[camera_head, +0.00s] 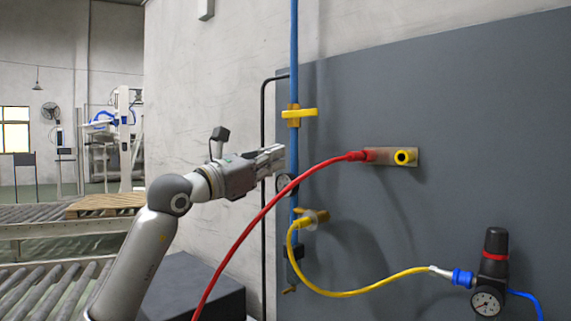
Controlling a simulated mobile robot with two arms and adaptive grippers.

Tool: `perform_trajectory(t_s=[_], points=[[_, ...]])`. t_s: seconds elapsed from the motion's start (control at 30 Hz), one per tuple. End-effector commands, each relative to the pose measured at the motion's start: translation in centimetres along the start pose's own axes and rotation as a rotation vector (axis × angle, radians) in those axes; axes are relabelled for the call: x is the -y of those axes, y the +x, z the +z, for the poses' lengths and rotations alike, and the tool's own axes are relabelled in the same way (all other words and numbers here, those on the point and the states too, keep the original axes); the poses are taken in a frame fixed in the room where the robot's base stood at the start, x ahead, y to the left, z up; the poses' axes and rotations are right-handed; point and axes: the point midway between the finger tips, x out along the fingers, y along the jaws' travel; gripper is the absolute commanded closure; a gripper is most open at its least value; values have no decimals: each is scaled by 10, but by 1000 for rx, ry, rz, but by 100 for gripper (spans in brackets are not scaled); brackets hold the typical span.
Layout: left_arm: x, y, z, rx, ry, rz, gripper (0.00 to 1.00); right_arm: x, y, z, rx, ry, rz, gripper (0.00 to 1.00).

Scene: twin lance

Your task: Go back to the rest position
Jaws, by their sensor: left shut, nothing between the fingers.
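My left gripper (280,152) comes in from the left and points right, in front of the blue pipe. It is shut with nothing between its fingers. A red hose (258,221) rises past the gripper to a red fitting at a metal plate (412,157) on the dark panel. A yellow hose (345,294) hangs in a loop from a brass fitting (312,218) to a blue coupling (462,277). My right gripper does not show.
A blue pipe (294,60) with a yellow valve handle (299,113) runs down the panel (480,110). A pressure gauge is partly hidden by the gripper. A regulator (493,265) with a gauge is at lower right. Roller conveyors (40,290) and a pallet (105,204) are at left.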

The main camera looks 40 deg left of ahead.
Motion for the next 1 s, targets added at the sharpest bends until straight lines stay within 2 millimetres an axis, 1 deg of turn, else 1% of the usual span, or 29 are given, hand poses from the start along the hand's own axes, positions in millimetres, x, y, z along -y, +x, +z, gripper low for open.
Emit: perform_trajectory(t_s=[0.07, 0.17, 0.67, 0.77, 0.87, 0.9, 1.0], points=[[0, -3, 0, 0, 0, 0, 100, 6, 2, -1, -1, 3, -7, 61], [0, -4, 0, -1, 0, 0, 100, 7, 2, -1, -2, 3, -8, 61], [0, -3, 2, 0, 0, 0, 100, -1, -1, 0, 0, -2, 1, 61], [-3, 0, 13, 0, 0, 0, 100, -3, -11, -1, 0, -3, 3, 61], [-7, 4, 31, 0, 1, 0, 100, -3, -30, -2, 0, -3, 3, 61], [-9, 6, 39, 0, 1, 0, 100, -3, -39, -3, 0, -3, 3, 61], [-12, 10, 54, -1, 0, 0, 100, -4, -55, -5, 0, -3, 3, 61]])
